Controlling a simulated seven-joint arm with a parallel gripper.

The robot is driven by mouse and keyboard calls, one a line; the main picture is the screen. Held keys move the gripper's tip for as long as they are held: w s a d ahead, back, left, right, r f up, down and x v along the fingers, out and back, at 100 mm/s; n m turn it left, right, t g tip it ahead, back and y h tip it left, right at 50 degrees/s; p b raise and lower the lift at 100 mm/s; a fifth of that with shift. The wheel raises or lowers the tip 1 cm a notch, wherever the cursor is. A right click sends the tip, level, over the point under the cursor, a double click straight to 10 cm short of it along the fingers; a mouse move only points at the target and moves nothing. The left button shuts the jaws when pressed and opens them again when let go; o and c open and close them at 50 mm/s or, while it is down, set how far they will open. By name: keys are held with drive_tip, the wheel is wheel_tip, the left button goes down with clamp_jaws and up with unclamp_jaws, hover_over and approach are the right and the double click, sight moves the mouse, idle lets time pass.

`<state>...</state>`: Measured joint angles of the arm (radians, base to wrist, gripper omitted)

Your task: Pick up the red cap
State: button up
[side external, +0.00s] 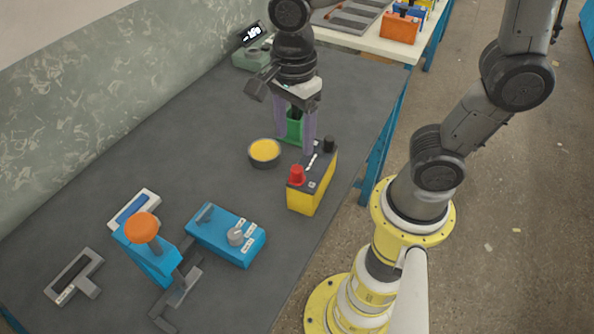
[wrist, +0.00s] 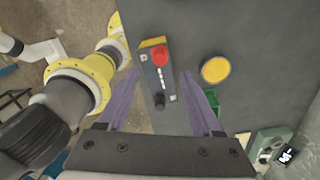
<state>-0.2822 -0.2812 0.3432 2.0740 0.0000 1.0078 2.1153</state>
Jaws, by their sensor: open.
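The red cap (side external: 297,173) sits on the near end of the top of a yellow battery with a dark top (side external: 304,201). In the wrist view the red cap (wrist: 159,56) is at the far end of the battery (wrist: 157,82), ahead of and between the finger lines. A black cap (side external: 329,144) is on the battery's other end. My gripper (side external: 294,140) has two purple fingers pointing down, open and empty. In the side view it is behind the battery, beyond the black cap. In the wrist view my gripper (wrist: 162,85) has its fingers spread either side of the battery.
A bowl of yellow material (side external: 264,151) stands left of the battery. A green container (side external: 295,127) shows near my fingers. A blue box with a grey knob (side external: 226,236) and a blue press with an orange knob (side external: 148,250) stand at lower left. The table's right edge is close to the battery.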

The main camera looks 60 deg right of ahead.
sight(297, 169)
wheel_tip(297, 169, down, 4)
drive_tip(key=shift+r, duration=0.1)
drive_tip(key=shift+s+d+f, duration=0.1)
drive_tip(key=shift+d+f, duration=0.05)
drive_tip(key=shift+f, duration=1.1)
drive_tip(key=shift+d+f, duration=0.15)
drive_tip(key=shift+f, duration=1.1)
clamp_jaws()
